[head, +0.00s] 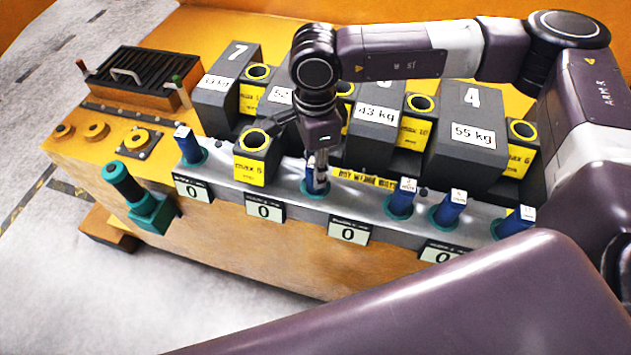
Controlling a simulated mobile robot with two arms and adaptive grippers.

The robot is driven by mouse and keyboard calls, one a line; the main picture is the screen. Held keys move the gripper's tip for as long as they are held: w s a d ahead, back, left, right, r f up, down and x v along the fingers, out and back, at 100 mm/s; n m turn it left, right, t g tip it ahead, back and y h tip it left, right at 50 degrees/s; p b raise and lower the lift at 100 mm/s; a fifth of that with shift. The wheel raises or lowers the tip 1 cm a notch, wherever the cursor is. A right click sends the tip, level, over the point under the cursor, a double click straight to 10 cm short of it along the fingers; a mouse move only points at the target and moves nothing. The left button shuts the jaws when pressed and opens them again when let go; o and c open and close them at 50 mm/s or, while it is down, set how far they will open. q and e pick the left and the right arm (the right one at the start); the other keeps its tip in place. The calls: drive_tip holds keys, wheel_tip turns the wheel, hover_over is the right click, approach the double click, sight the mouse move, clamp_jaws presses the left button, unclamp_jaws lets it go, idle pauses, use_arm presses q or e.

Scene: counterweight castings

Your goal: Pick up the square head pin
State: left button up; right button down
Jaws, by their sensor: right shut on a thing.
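My right gripper (320,172) reaches down from above to the grey rail at the front of the bench. It is shut on a blue pin (311,186), which stands about upright in a teal collar in the rail. The gripper covers the head of this pin, so I cannot tell its shape. Other blue pins with white tops stand in the same rail: one at the left end (186,148) and others to the right (401,203) (449,212) (515,224). My left gripper is not in view.
Dark grey castings with weight labels, such as one marked 55 kg (466,150), stand close behind the rail. A small casting with a yellow ring (257,160) stands just left of the gripper. A teal handle (124,182) sticks out at the front left.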

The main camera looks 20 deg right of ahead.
drive_tip(key=shift+r, duration=0.15)
drive_tip(key=shift+w+r+b, duration=0.1)
drive_tip(key=shift+r+b, duration=0.2)
drive_tip(key=shift+r, duration=0.1)
wheel_tip(320, 180, up, 29)
drive_tip(key=p, duration=0.2)
drive_tip(key=shift+p, duration=0.35)
idle(0.4)
